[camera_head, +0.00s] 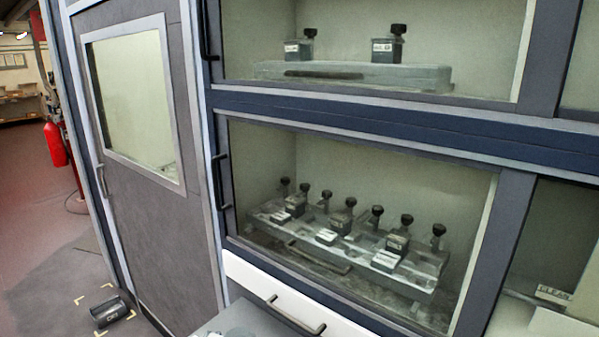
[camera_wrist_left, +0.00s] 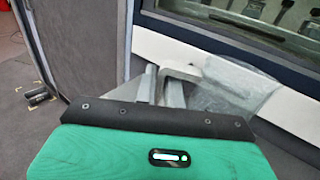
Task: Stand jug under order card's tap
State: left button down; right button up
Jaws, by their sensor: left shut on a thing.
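A translucent, pale grey jug (camera_wrist_left: 243,88) shows in the left wrist view, in front of the white drawer front. A pale bar that looks like its handle reaches toward my left gripper (camera_wrist_left: 168,84). My left gripper is shut on the jug, apparently by this handle; the exact contact is partly hidden by the green and black wrist housing. In the head view only grey parts show at the bottom edge, cut off by the frame. I cannot make out a tap or an order card. My right gripper is out of view.
A white drawer (camera_head: 250,279) with a bar handle (camera_head: 297,316) lies below a glazed bay. Inside stands a grey rack (camera_head: 320,262) with several black-knobbed blocks. A grey door (camera_head: 150,230) is at left. A dark labelled object (camera_head: 108,311) lies on the floor within yellow corner marks.

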pick_arm(q)
jog(key=s+a+f+y, duration=0.1)
jog(key=s+a+f, duration=0.2)
jog(key=s, duration=0.6)
jog(key=shift+f+n, duration=0.15)
jog(key=shift+n, duration=0.25)
